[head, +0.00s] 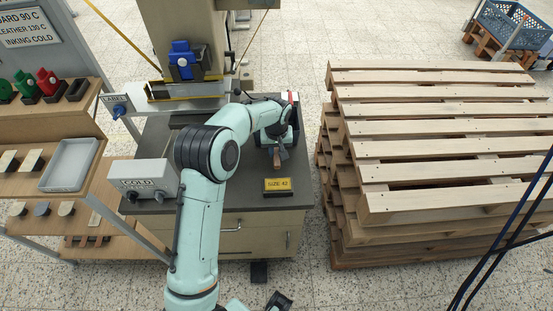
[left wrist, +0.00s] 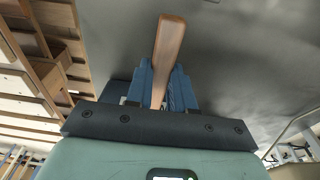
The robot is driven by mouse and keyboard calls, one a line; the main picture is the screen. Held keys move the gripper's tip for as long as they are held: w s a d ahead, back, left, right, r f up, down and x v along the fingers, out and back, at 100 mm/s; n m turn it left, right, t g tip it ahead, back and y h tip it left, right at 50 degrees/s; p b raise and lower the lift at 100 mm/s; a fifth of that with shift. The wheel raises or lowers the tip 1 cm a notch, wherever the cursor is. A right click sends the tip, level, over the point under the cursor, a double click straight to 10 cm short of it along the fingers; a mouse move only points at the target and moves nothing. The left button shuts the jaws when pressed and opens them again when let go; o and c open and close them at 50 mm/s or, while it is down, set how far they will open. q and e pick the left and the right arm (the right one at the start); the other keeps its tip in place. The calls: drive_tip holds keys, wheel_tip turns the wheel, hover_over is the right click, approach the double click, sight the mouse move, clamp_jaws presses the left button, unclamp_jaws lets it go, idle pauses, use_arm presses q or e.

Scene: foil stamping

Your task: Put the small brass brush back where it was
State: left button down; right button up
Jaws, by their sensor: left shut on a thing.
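My left gripper (head: 281,153) is over the grey bench top at the foot of the press, beside its right side. It is shut on the small brush, whose brown wooden handle (head: 277,162) sticks out toward the front of the bench. In the left wrist view the handle (left wrist: 168,45) stands between the two blue fingers (left wrist: 160,88). The brush's brass end is hidden, and I cannot tell whether the brush touches the bench. What seems to be my right gripper (head: 280,300) shows dark at the bottom edge, partly cut off.
A yellow-labelled block (head: 278,185) lies on the bench (head: 235,195) in front of the gripper. A COLD control box (head: 143,178) stands left. Shelves with stamps and a grey tray (head: 70,165) are further left. Stacked wooden pallets (head: 440,150) stand right of the bench.

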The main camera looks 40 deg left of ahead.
sight(277, 158)
use_arm(q)
drive_tip(key=shift+f, duration=2.45)
drive_tip(key=c, duration=1.4)
unclamp_jaws()
drive_tip(key=shift+f, duration=0.2)
drive_tip(key=o, duration=0.4)
drive_tip(key=shift+r, duration=0.1)
drive_tip(key=shift+r, duration=0.15)
drive_tip(key=r, duration=0.8)
drive_tip(key=s+d+r, duration=0.1)
drive_tip(key=r, duration=0.3)
drive_tip(key=shift+f, duration=0.1)
